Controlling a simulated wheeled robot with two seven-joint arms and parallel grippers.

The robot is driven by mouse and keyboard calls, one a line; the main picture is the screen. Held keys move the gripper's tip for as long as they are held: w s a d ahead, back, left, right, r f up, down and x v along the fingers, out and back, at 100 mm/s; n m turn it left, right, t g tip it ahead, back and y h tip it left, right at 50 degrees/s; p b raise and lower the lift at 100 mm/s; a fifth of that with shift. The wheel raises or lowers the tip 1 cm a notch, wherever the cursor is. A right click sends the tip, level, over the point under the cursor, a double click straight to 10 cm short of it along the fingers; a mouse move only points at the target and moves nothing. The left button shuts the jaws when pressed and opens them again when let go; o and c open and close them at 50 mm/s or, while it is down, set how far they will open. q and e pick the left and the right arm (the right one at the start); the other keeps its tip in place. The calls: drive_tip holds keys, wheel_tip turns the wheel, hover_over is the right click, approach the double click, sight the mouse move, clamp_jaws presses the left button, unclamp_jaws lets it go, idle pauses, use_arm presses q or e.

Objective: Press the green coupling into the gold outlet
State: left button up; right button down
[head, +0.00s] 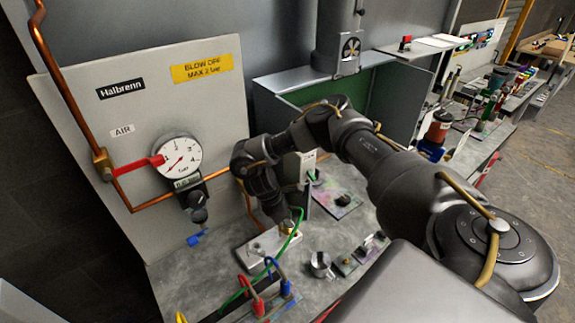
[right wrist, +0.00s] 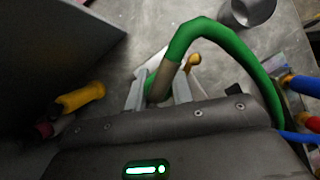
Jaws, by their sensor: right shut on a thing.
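My right gripper (head: 284,218) is low over the bench beside a pale metal block (head: 258,247). In the right wrist view its two fingers (right wrist: 159,94) are closed around the end of a green hose (right wrist: 205,33), at a dull brown-grey sleeve and green end piece, the green coupling (right wrist: 152,84). A gold fitting, seemingly the gold outlet (head: 287,227), stands on the block by the fingertips. A gold knob-like part also shows just behind the hose in the right wrist view (right wrist: 193,60). Whether the coupling touches the outlet is hidden. My left gripper is out of view.
The panel carries a pressure gauge (head: 179,157), a red lever (head: 138,165) and a copper pipe (head: 58,80). Red (head: 251,296) and blue (head: 286,288) hose ends stand in front. A metal cup (head: 320,264) sits right of the block.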

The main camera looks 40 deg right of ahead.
drive_tip(key=c, duration=1.1)
unclamp_jaws()
drive_tip(key=shift+f, duration=0.1)
drive_tip(key=shift+b+v, duration=0.8)
drive_tip(key=shift+v, duration=4.65)
drive_tip(key=shift+w, duration=0.1)
